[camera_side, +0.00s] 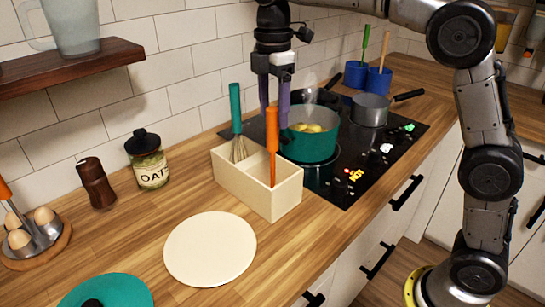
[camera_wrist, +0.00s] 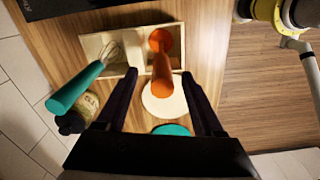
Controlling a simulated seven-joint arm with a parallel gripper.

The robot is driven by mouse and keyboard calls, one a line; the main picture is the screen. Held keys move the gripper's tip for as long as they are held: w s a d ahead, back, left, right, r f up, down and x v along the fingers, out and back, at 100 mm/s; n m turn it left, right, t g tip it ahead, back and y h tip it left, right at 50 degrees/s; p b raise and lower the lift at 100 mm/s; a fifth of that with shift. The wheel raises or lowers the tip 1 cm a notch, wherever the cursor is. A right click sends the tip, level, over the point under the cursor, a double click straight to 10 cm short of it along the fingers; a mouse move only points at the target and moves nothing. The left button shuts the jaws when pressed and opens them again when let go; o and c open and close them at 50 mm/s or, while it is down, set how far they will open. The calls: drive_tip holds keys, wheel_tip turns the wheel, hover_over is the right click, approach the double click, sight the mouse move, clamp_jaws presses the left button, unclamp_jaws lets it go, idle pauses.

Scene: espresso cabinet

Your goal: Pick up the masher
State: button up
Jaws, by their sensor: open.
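The masher (camera_side: 272,145) stands upright in the right compartment of a cream two-part box (camera_side: 240,195). Its orange handle points up, and the box wall hides its lower end in the side view. In the wrist view the masher's handle (camera_wrist: 167,80) and a round orange part below it show. My gripper (camera_side: 274,112) points down above the box, its two purple fingers open. The handle's top lies between the fingertips in the side view.
A teal-handled whisk (camera_side: 237,115) leans in the box's left compartment. A teal pot (camera_side: 310,138) with yellow contents stands close behind on the black stove (camera_side: 375,150). An oats jar (camera_side: 149,165) and a brown mill (camera_side: 97,185) stand left. A cream round board (camera_side: 210,250) lies in front.

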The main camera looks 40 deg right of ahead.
sight(272, 136)
drive_tip(key=shift+s+a+f, duration=0.1)
drive_tip(key=shift+a+f, duration=0.05)
drive_tip(key=shift+f, duration=1.45)
drive_tip(key=shift+a+f, duration=0.15)
drive_tip(key=shift+f, duration=1.45)
clamp_jaws()
